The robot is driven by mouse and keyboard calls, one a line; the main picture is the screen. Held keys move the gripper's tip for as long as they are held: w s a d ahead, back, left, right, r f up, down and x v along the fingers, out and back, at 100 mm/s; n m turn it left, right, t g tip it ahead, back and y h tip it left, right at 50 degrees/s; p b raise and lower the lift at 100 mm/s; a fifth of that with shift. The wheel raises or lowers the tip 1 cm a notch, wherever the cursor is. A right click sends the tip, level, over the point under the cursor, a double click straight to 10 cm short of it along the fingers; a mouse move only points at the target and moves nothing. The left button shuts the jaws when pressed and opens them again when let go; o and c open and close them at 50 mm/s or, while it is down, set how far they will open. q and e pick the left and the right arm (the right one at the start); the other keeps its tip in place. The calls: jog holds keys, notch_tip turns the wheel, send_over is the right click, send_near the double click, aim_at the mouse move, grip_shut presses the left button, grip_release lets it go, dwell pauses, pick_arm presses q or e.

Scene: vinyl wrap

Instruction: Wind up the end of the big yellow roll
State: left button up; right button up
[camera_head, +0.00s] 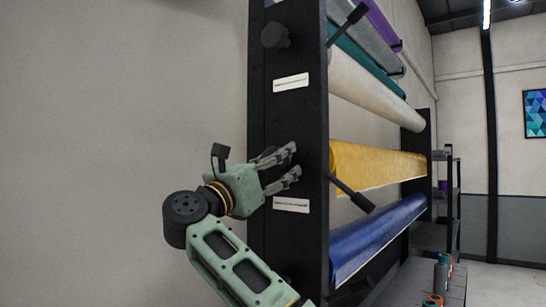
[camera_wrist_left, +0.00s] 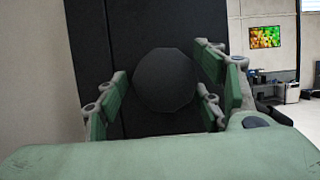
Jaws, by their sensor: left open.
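The big yellow roll (camera_head: 375,166) lies across the black rack, between a cream roll above and a blue roll below. A black crank-like bar (camera_head: 350,192) sticks out in front of its near end. My left gripper (camera_head: 284,168) is open at the rack's side post, level with the yellow roll. In the left wrist view a round black knob (camera_wrist_left: 166,80) sits between the spread fingers of my left gripper (camera_wrist_left: 165,92). I cannot tell whether the fingers touch it. My right gripper is not in view.
The black rack post (camera_head: 290,115) has another knob (camera_head: 275,36) higher up and white labels (camera_head: 291,83). The blue roll (camera_head: 375,235) is below, the cream roll (camera_head: 372,95) above. A plain wall (camera_head: 120,120) is at left, with free room before it.

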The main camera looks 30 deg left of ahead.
pick_arm(q)
jog(key=shift+s+d+r, duration=0.1)
jog(key=shift+s+d, duration=0.05)
jog(key=shift+s, duration=0.1)
jog(key=shift+c, duration=0.3)
jog(key=c, duration=1.1)
jog(key=shift+o, duration=0.2)
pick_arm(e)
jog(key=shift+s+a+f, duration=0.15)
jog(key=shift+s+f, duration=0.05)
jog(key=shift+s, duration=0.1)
